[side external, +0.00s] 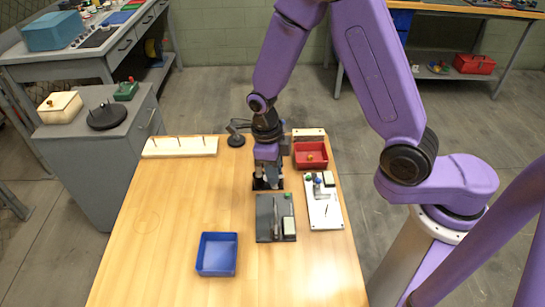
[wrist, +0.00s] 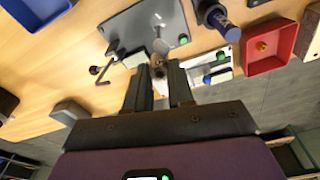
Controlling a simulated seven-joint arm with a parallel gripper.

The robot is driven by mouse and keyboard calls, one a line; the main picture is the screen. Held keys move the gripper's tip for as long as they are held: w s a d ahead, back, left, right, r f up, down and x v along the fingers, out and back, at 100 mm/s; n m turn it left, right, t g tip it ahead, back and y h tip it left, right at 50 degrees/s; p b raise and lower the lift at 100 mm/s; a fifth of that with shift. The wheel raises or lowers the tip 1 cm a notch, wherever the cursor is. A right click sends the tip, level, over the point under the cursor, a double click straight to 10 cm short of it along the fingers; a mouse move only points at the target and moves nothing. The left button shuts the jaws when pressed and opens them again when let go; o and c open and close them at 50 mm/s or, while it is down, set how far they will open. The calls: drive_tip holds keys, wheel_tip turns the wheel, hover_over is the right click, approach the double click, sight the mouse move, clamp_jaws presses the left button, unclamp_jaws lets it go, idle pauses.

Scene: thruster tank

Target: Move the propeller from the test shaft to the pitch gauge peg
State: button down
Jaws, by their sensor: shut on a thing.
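My gripper (side external: 267,184) is over the table at the far edge of a grey plate (side external: 265,228). In the wrist view its two dark fingers (wrist: 159,80) are closed on a small metallic part, apparently the propeller (wrist: 158,69). Only a little of this part shows; in the side view the fingers hide it. The grey plate, also in the wrist view (wrist: 128,25), carries a pale block (wrist: 135,57), a green dot and an upright grey piece. A white board (side external: 325,218) with a thin upright peg (side external: 326,210) lies to its right. I cannot tell which fixture is the test shaft or pitch gauge.
A blue bin (side external: 217,254) stands nearer the front. A red bin (side external: 310,155) with an orange knob is behind the white board. A long white rack with several pegs (side external: 180,147) and a black stand (side external: 236,140) are at the back. The table's left front is clear.

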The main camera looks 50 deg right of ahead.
drive_tip(key=shift+f, duration=2.35)
drive_tip(key=shift+n, duration=0.5)
drive_tip(key=shift+f, duration=2.7)
drive_tip(key=c, duration=0.9)
unclamp_jaws()
